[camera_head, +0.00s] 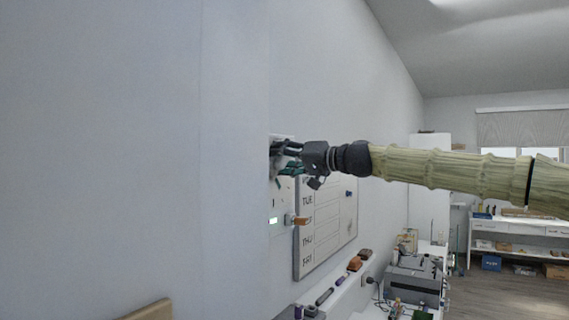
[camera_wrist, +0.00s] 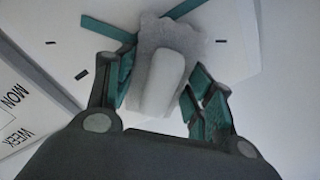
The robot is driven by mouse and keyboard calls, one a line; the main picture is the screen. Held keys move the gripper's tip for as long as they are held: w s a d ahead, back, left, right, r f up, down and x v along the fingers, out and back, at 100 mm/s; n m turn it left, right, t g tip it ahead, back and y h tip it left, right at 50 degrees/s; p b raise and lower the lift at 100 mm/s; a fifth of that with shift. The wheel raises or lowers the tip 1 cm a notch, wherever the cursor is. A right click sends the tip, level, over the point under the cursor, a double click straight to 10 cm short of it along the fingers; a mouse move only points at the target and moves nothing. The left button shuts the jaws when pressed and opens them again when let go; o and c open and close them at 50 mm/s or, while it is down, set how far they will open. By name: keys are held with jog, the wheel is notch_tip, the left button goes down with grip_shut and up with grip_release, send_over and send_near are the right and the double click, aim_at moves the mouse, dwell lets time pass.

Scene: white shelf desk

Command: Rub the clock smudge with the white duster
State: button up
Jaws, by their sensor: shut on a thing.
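My gripper (camera_head: 284,158) is at the wall in the head view, at the far end of my outstretched arm. In the wrist view, its green-padded fingers (camera_wrist: 160,82) are closed around the white duster (camera_wrist: 165,85). A grey, rough-edged patch (camera_wrist: 182,36) shows right behind the duster; I cannot tell whether it is the duster's pad or the smudge. The white clock (camera_wrist: 225,65) has dark tick marks and green hands and lies directly behind the duster. In the head view only a pale edge of the clock (camera_head: 288,137) shows behind my gripper. Contact cannot be told for sure.
A weekly whiteboard (camera_head: 330,225) hangs on the wall just right of and below the clock. A small orange-brown item (camera_head: 298,220) sticks out from the wall below my gripper. A ledge with markers (camera_head: 325,296) and a desk with a grey machine (camera_head: 413,283) stand lower right.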

jog(key=shift+s+a+b, duration=0.5)
jog(key=shift+s+a, duration=0.05)
jog(key=shift+s, duration=0.3)
jog(key=shift+s+a+b, duration=0.45)
jog(key=shift+s+a, duration=0.1)
jog(key=shift+s, duration=0.25)
jog(key=shift+s+a+b, duration=0.5)
jog(key=shift+s+a, duration=0.05)
jog(key=shift+s, duration=0.3)
jog(key=shift+s+d, duration=0.2)
jog(key=shift+d, duration=0.2)
jog(key=shift+b+v, duration=1)
jog(key=shift+v, duration=1.65)
jog(key=v, duration=0.3)
jog(key=shift+b, duration=0.3)
jog(key=shift+a, duration=0.15)
